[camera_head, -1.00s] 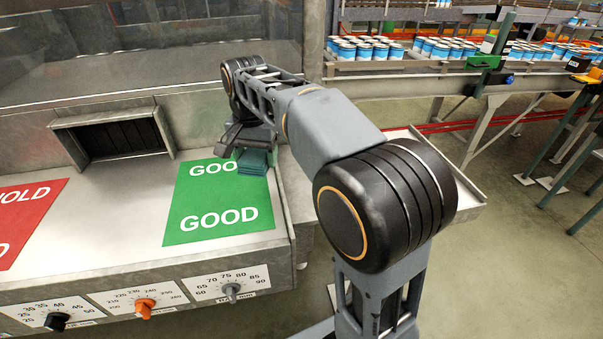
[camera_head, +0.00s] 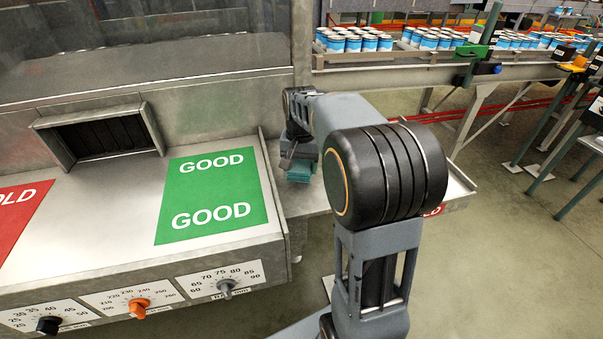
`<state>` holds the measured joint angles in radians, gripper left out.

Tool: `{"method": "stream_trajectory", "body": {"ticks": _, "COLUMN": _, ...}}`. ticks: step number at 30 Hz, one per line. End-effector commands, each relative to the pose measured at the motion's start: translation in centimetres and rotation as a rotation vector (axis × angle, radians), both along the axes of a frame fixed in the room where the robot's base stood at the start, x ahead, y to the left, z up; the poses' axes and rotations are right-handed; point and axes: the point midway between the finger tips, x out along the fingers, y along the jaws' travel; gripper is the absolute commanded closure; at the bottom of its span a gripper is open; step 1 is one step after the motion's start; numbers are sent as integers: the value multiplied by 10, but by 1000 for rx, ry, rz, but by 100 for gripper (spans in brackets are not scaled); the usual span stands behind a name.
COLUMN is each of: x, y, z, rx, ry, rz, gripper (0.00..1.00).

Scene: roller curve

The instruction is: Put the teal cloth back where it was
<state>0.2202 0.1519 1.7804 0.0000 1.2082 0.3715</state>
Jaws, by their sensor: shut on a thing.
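The teal cloth (camera_head: 300,173) is a small folded piece that hangs below my gripper (camera_head: 300,160) in the head view. My gripper is shut on it. Gripper and cloth are to the right of the green GOOD mat (camera_head: 207,193), over the grey metal side shelf (camera_head: 308,200). Whether the cloth touches the shelf I cannot tell. My arm hides part of the shelf behind it, and the fingertips are hard to make out.
The red HOLD mat (camera_head: 18,215) lies at the left of the bench. A black opening (camera_head: 100,136) in a metal frame is at the back. Knobs (camera_head: 138,307) line the bench front. A conveyor with blue and white cans (camera_head: 345,42) is behind my arm. The green mat is bare.

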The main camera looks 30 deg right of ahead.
Motion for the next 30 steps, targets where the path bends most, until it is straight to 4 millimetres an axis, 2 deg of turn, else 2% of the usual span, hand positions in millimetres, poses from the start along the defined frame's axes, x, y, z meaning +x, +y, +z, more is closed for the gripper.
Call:
{"method": "stream_trajectory", "body": {"ticks": 3, "x": -1, "y": -3, "z": -18, "rx": 1, "ry": 4, "rz": 0, "gripper": 54}}
{"method": "stream_trajectory", "body": {"ticks": 7, "x": 0, "y": -3, "z": -30, "rx": 0, "ry": 2, "rz": -1, "gripper": 54}}
{"method": "stream_trajectory", "body": {"ticks": 21, "x": 0, "y": -2, "z": -37, "rx": 1, "ry": 1, "rz": -1, "gripper": 54}}
{"method": "stream_trajectory", "body": {"ticks": 22, "x": 0, "y": -2, "z": -36, "rx": 1, "ry": 1, "rz": -1, "gripper": 30}}
{"method": "stream_trajectory", "body": {"ticks": 30, "x": 0, "y": -2, "z": -36, "rx": 1, "ry": 1, "rz": -1, "gripper": 6}}
